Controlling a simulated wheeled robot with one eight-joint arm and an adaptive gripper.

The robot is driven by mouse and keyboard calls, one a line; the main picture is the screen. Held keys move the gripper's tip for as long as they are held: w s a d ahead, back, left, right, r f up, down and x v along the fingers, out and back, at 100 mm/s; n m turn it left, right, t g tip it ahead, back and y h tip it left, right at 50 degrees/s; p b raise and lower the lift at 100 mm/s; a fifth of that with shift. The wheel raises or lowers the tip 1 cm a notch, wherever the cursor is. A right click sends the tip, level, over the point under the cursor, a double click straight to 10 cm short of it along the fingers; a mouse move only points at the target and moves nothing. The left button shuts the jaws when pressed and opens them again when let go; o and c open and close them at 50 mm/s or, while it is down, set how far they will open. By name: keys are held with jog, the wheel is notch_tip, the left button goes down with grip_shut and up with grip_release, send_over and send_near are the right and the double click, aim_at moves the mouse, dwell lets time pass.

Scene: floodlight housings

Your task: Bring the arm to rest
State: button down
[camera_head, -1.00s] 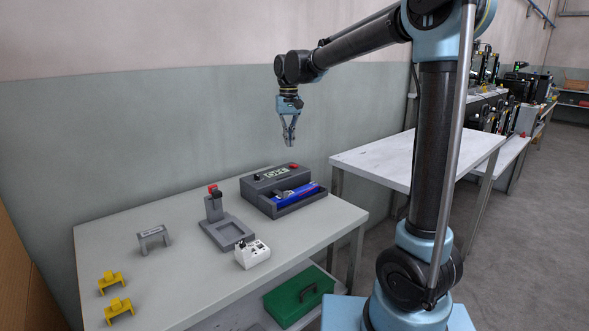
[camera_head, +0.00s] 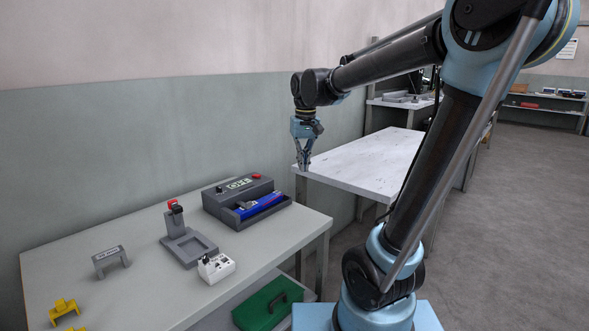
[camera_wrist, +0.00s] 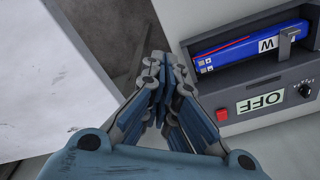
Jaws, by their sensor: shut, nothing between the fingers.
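My gripper (camera_head: 304,166) is shut and empty. In the head view it hangs pointing down, above and beyond the right end of the grey workbench (camera_head: 130,275), with the near edge of the white table behind it. In the wrist view my gripper (camera_wrist: 158,84) shows with its fingers together. My arm is raised and reaches left from its column. Nothing is touching the fingers.
A grey box (camera_head: 222,208) marked OFF holds a blue item (camera_head: 262,203). A grey stand (camera_head: 185,247), a white device (camera_head: 216,267), a grey bracket (camera_head: 110,261) and yellow pieces (camera_head: 63,309) share the bench. A green case (camera_head: 268,303) lies below. The white table (camera_head: 370,165) looks bare.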

jog(key=s+d+f+m+t, duration=0.1)
jog(key=s+d+f+m, duration=0.1)
jog(key=s+d+f, duration=1.4)
jog(key=s+f, duration=0.1)
jog(key=s, duration=0.2)
jog(key=shift+s+d, duration=0.15)
jog(key=shift+s, duration=0.05)
jog(key=shift+w+f, duration=0.25)
jog(key=shift+w, duration=0.15)
